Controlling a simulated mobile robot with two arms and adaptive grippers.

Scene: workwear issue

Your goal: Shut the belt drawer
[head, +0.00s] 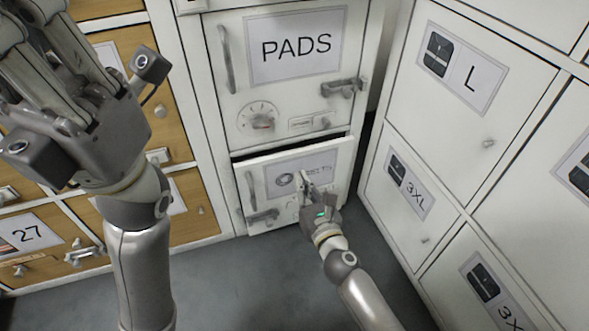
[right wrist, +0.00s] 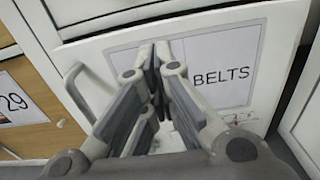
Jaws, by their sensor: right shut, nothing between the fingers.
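The belt drawer (head: 343,160) is the low white front below the PADS door in the head view. It stands slightly out, with its top edge visible and a dark gap above it. Its BELTS label reads clearly in the right wrist view, on the drawer front (right wrist: 102,62). My right gripper (head: 304,180) is shut and empty, its fingertips at the drawer front over the label; I cannot tell whether they touch. The fingertips (right wrist: 156,52) also show in the right wrist view. My left gripper (head: 45,50) is raised at the upper left, away from the drawer; its fingertips are unclear.
The PADS door (head: 290,85) above is closed, with a handle, dial and latch. Wooden-fronted compartments (head: 190,215) are on the left. Grey floor (head: 235,280) in front is clear.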

